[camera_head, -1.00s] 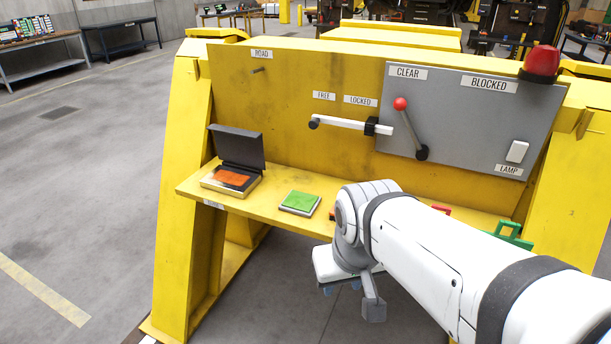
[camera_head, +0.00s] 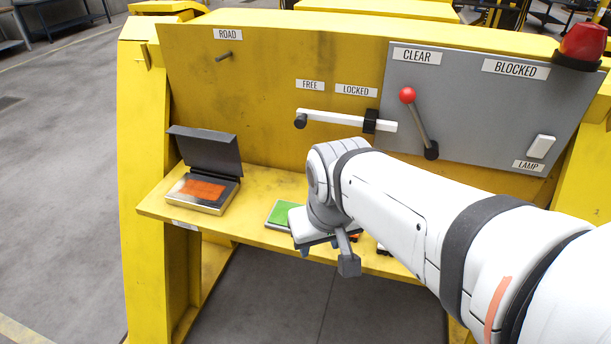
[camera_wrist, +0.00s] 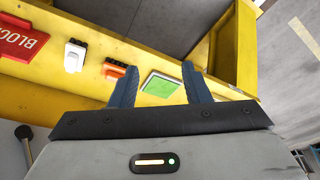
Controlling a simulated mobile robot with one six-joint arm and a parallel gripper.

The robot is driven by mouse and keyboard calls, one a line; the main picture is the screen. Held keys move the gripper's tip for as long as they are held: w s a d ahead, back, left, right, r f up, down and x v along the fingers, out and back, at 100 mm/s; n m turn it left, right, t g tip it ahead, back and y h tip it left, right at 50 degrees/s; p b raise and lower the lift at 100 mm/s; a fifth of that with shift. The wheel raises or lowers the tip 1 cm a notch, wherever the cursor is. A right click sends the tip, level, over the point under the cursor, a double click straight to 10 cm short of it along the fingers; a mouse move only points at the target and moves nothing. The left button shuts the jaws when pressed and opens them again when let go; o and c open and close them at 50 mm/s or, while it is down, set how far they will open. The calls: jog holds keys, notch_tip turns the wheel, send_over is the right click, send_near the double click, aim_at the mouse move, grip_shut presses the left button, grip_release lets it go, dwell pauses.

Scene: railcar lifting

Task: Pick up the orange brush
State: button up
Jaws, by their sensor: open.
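The orange brush (camera_wrist: 116,66), a small orange piece with dark parts, lies on the yellow shelf in the wrist view. It is just left of my gripper (camera_wrist: 159,78), outside the left finger and apart from it. My gripper is open, with nothing between its fingers, and the green pad (camera_wrist: 161,86) shows beyond the gap. In the head view, my arm hides most of the brush, and only a sliver of orange (camera_head: 354,236) shows beside my wrist.
An open case with an orange pad (camera_head: 201,190) stands at the shelf's left. A white bar (camera_head: 345,118) and a red-knobbed lever (camera_head: 417,122) project from the panel behind.

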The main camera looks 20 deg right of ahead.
jog(key=o, duration=1.2)
jog(key=w+d+f+m+h+b, duration=0.1)
jog(key=w+d+f+m+b, duration=0.2)
jog(key=w+d+f, duration=0.3)
jog(key=w+d+f+m+h+b, duration=0.1)
jog(key=w+d+f+m+b, duration=0.2)
jog(key=w+d+f, duration=0.3)
jog(key=w+f+b, duration=0.1)
jog(key=w+f, duration=0.1)
jog(key=w, duration=0.3)
jog(key=shift+d+f+m+t+h, duration=0.25)
jog(key=shift+d+m+t+h, duration=0.05)
jog(key=shift+m, duration=0.1)
jog(key=shift+d+x, duration=0.15)
jog(key=shift+x, duration=1.8)
jog(key=shift+d+x, duration=0.2)
jog(key=shift+x, duration=1.8)
